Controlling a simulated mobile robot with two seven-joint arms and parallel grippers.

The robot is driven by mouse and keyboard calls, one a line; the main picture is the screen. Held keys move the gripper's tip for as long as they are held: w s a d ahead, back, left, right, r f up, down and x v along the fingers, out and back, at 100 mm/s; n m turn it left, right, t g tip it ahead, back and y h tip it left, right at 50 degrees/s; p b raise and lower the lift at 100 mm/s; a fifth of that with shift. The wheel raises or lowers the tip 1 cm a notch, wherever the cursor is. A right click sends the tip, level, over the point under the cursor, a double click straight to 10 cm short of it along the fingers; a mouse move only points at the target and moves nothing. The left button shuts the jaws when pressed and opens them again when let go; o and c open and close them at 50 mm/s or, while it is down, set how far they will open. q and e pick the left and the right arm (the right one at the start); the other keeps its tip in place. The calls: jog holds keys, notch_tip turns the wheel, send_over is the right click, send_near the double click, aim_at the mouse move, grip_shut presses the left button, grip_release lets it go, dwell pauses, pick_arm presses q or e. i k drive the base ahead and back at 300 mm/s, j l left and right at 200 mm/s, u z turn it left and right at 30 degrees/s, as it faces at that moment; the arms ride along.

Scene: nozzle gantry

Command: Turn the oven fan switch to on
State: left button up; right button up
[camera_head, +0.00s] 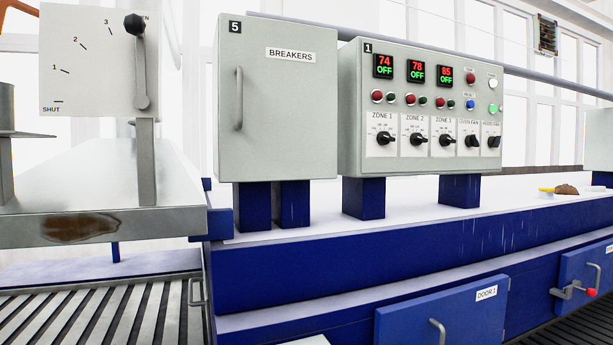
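The oven fan switch (473,141) is a black rotary knob on the grey control box (352,105) marked 1. It is the fourth knob from the left in the lower row, under the label OVEN FAN. Its pointer direction is too small to read with certainty. Zone 1, 2 and 3 knobs (416,139) are to its left, and another black knob (494,141) with a fan label is to its right. Neither of my grippers is in view.
A closed breaker cabinet (277,130) marked 5 stands left of the control box. A lever (140,70) on a scale plate stands further left. Blue posts (363,198) hold the box above a white ledge. Blue doors (445,315) are below. The space before the box looks clear.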

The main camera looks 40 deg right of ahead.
aim_at(470, 140)
jog(key=z, duration=1.75)
